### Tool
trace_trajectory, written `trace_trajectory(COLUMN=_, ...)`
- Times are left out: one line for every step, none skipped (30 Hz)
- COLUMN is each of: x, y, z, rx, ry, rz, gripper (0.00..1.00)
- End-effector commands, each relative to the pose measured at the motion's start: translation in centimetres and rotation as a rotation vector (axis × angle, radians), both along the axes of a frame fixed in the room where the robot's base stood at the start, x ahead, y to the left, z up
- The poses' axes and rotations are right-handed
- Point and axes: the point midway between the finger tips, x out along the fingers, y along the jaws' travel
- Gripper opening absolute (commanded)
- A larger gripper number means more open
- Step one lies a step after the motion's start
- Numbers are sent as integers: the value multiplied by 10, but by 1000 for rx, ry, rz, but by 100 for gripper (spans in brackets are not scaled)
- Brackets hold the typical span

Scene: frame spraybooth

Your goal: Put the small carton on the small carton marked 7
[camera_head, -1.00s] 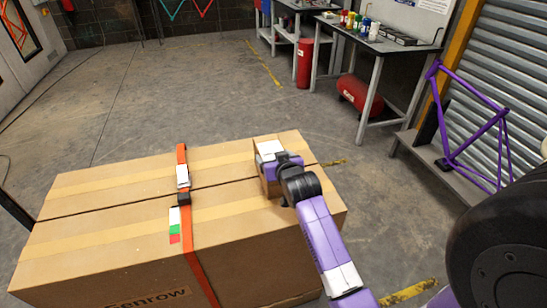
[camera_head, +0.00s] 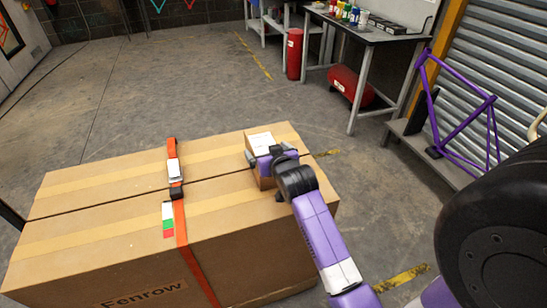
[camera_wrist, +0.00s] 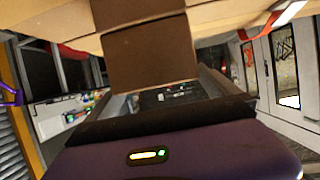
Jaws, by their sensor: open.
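A small brown carton (camera_head: 261,139) with a white label on top stands on the big strapped carton (camera_head: 95,225), near its right end. My gripper (camera_head: 267,160) is open and right at this small carton, with its fingers close to the sides; contact cannot be told. In the wrist view the small carton (camera_wrist: 150,58) fills the upper middle, in front of the dark gripper parts. Another small carton (camera_head: 536,122) shows partly at the right edge, mostly hidden behind my black arm joint. No mark 7 is readable on either one.
An orange strap (camera_head: 180,235) with a buckle crosses the big carton. A workbench (camera_head: 375,37) with paint pots stands at the back right, with a red tank (camera_head: 350,86) below. A purple bike frame (camera_head: 462,125) stands at the right.

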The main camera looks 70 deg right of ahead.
Motion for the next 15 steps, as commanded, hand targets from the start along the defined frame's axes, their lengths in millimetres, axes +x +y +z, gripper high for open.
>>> trace_trajectory(x=-7, y=8, z=4, rx=-1, ry=0, rz=1, gripper=99)
trace_trajectory(x=-10, y=13, z=6, rx=0, ry=0, rz=1, gripper=99)
trace_trajectory(x=-15, y=19, z=9, rx=0, ry=1, rz=3, gripper=99)
trace_trajectory(x=-19, y=24, z=12, rx=-1, ry=1, rz=3, gripper=99)
trace_trajectory(x=-23, y=28, z=14, rx=-1, ry=-1, rz=2, gripper=99)
trace_trajectory(x=-28, y=34, z=17, rx=0, ry=0, rz=2, gripper=99)
trace_trajectory(x=-32, y=38, z=19, rx=1, ry=1, rz=2, gripper=99)
trace_trajectory(x=-35, y=42, z=22, rx=0, ry=0, rz=1, gripper=99)
trace_trajectory(x=-39, y=47, z=24, rx=0, ry=0, rz=1, gripper=99)
trace_trajectory(x=-42, y=50, z=27, rx=-1, ry=0, rz=1, gripper=99)
trace_trajectory(x=-45, y=53, z=28, rx=0, ry=0, rz=1, gripper=99)
trace_trajectory(x=-48, y=57, z=30, rx=0, ry=1, rz=1, gripper=99)
trace_trajectory(x=-50, y=59, z=31, rx=0, ry=0, rz=1, gripper=99)
trace_trajectory(x=-52, y=61, z=33, rx=0, ry=0, rz=1, gripper=99)
trace_trajectory(x=-54, y=64, z=34, rx=0, ry=0, rz=1, gripper=99)
